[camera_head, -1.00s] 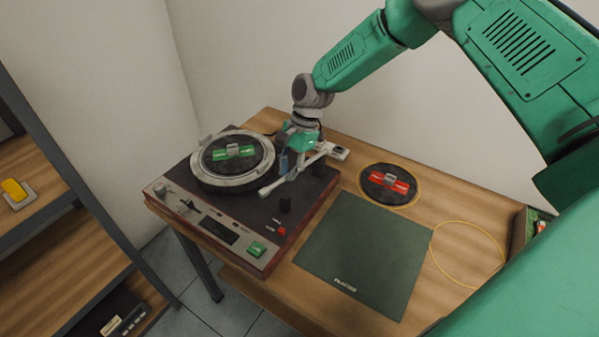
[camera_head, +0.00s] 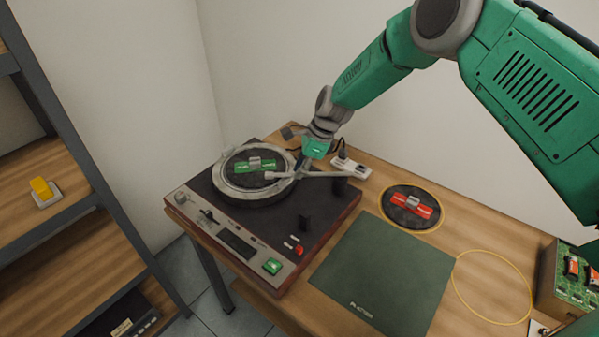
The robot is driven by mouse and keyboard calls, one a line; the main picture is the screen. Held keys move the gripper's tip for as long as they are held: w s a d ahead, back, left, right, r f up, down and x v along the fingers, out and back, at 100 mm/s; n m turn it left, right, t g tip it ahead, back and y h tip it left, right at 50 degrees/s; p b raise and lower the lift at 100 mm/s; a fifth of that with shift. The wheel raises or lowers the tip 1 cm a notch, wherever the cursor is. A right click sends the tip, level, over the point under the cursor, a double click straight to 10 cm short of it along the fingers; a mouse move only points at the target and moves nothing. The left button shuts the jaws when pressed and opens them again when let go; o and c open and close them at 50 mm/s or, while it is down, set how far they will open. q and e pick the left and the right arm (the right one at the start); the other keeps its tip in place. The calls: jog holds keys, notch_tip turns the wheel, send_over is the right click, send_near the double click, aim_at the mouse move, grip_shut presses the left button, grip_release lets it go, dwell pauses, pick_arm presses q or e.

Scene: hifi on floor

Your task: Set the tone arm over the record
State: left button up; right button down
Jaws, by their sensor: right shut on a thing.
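The turntable (camera_head: 220,212) stands on the wooden table, with a black record (camera_head: 240,177) with a green label piece on its round grey platter (camera_head: 262,198). The pale tone arm (camera_head: 318,174) reaches left from its pivot at the turntable's back right. Its head end shows over the right part of the record and platter; whether it touches cannot be told. My right gripper (camera_head: 301,168) points down at the tone arm, shut on it, its fingertips partly hidden. My left gripper is not in view.
A second black record (camera_head: 411,206) with a red label piece lies right of the turntable. A dark green sleeve (camera_head: 385,272) lies in front of it. A white power strip (camera_head: 350,167) is behind. A crate (camera_head: 566,280) is at right, a shelf (camera_head: 60,215) at left.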

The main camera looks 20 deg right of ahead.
jog(key=shift+s+f, duration=0.2)
jog(key=shift+f, duration=0.1)
jog(key=c, duration=1.6)
grip_release()
jog(key=shift+w+d, duration=0.15)
jog(key=shift+w, duration=0.15)
jog(key=v, duration=1.1)
jog(key=shift+d+r, duration=0.25)
jog(key=shift+r, duration=0.1)
